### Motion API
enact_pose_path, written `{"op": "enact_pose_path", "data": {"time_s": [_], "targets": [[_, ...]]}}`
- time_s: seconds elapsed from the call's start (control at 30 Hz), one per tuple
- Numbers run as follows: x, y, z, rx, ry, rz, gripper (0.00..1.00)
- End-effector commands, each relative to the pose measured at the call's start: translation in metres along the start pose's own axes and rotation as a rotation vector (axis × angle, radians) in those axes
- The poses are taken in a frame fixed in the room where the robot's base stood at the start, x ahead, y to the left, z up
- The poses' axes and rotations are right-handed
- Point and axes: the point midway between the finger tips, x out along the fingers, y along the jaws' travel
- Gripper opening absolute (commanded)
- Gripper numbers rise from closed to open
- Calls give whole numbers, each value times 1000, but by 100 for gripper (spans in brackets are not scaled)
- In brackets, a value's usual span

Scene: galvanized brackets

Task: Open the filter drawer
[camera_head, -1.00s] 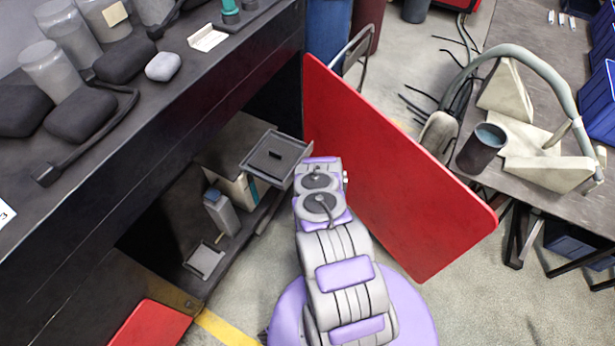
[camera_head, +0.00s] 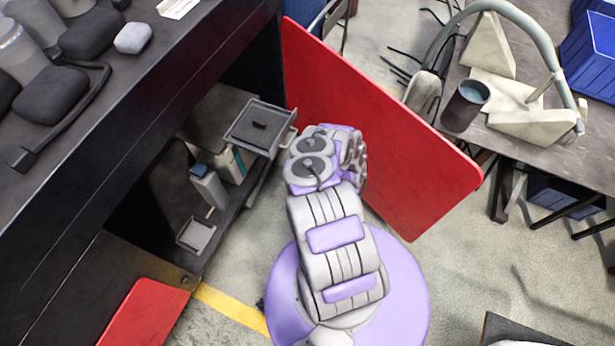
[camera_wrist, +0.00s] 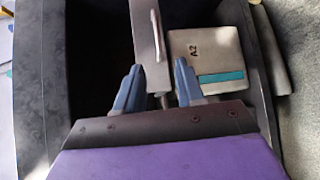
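A grey drawer-like tray (camera_head: 258,127) with a small black piece in it juts from the open cabinet in the head view; I take it for the filter drawer. My wrist is just to its right and hides my fingers there. In the wrist view my gripper (camera_wrist: 159,88) is open, its two blue-grey fingers apart. A narrow grey panel (camera_wrist: 146,50) with a pale handle (camera_wrist: 155,36) reaches down to the gap between them. I cannot tell whether the fingers touch it, or whether it is the drawer's front.
A pale box marked A2 (camera_wrist: 206,60) with a teal stripe lies beside the panel. A grey bottle (camera_head: 208,189) and a small lower tray (camera_head: 196,235) stand inside the cabinet. The red door (camera_head: 370,130) stands open close to my arm.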

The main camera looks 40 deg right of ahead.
Motion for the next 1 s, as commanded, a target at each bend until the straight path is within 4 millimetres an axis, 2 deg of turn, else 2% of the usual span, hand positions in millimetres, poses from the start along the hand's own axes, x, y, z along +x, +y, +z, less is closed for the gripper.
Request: {"op": "enact_pose_path", "data": {"time_s": [0.1,0.3,1.0], "targets": [[-12,-3,2,4,-4,-7,38],[-22,-2,1,2,-2,-3,38],[-26,0,0,0,0,0,38]]}}
